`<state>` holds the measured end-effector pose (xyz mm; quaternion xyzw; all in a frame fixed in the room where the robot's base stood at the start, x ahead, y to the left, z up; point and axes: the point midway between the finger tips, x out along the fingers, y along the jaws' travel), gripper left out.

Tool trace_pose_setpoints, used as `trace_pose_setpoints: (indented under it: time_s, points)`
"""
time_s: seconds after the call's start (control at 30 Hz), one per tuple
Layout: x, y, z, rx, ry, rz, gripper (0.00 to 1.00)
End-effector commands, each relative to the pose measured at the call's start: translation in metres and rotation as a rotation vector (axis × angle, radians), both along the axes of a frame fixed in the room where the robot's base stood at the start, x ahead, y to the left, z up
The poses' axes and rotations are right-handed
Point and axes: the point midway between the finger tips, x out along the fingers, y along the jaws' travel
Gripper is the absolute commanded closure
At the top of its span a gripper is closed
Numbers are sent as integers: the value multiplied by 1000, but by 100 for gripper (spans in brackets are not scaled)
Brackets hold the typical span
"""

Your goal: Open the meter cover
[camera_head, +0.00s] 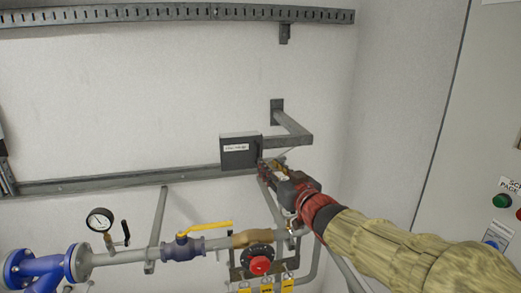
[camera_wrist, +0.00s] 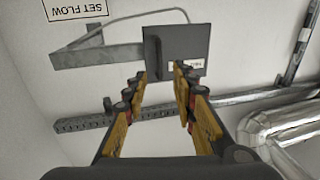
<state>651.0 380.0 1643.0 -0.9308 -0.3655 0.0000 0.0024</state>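The meter cover (camera_head: 236,158) is a dark grey square box face with a white label, on the wall bracket in the middle of the head view. In the wrist view, which looks upside down, the cover (camera_wrist: 190,40) is at the top centre. A dark upright handle (camera_wrist: 152,58) stands out from one side of it. My gripper (camera_wrist: 160,72) is open, with yellow fingers pointing at the cover and the handle in line between the fingertips. Nothing is between the fingers at their tips. In the head view my gripper (camera_head: 268,165) is at the cover's lower right corner, and contact is unclear.
A grey bracket arm (camera_head: 290,140) juts out right of the cover. Below are pipes with a yellow-handled valve (camera_head: 205,228), a gauge (camera_head: 99,219) and a red knob (camera_head: 260,265). A control panel (camera_head: 480,130) stands at the right.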

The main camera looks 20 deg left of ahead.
Motion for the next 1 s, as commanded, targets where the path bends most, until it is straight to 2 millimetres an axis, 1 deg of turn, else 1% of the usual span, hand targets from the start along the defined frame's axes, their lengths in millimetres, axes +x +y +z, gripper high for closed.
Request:
trace_pose_setpoints:
  time_s: [0.3,0.5,0.67,0.9,1.0]
  points:
    - [32,30,-1,-2,2,-1,73]
    - [48,44,0,-1,1,-2,73]
    - [53,48,-1,-1,1,-2,73]
    - [53,49,-1,-2,1,-2,73]
    - [53,48,-1,-2,1,-2,78]
